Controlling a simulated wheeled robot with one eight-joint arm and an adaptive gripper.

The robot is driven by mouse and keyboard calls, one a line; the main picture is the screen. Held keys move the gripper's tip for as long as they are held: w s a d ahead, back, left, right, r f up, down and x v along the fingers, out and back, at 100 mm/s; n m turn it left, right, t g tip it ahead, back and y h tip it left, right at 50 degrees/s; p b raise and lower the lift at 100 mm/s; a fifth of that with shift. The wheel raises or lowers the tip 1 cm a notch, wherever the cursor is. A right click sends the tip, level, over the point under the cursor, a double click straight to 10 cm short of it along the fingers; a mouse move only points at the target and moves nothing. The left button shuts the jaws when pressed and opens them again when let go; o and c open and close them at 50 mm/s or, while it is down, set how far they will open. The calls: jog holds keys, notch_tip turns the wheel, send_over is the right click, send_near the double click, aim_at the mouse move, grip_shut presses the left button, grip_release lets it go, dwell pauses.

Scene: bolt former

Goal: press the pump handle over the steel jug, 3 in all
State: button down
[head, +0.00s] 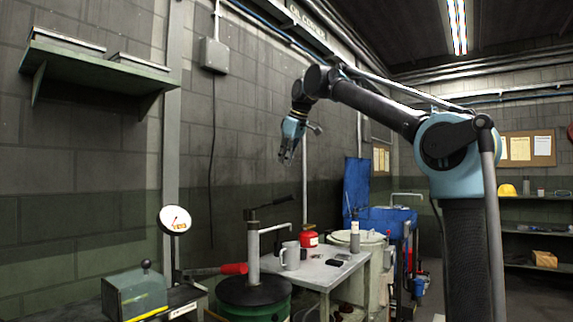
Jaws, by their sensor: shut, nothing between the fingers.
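The pump (254,252) stands upright on a dark green drum (262,309). Its dark pump handle (270,207) sits at the top, rising slightly to the right. Its spout reaches right, with its end just above the steel jug (290,256) in the picture. The grey jug stands upright on the table's left end; its inside is hidden. My gripper (287,158) hangs in the air with fingers down, shut and empty. It appears above the handle in the picture, apart from it; the depth between them is hard to tell.
A red-gripped lever (233,269), a round dial (175,220) and a green box (134,291) are left of the pump. A wall shelf (98,67) hangs upper left.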

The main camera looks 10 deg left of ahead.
send_over(282, 198)
jog(key=a, duration=0.1)
notch_tip(282, 198, down, 7)
jog(key=shift+d+f, duration=0.5)
jog(key=shift+f, duration=0.3)
jog(key=shift+w+d+f, duration=0.1)
jog(key=shift+d+f, duration=0.15)
jog(key=shift+f, duration=0.55)
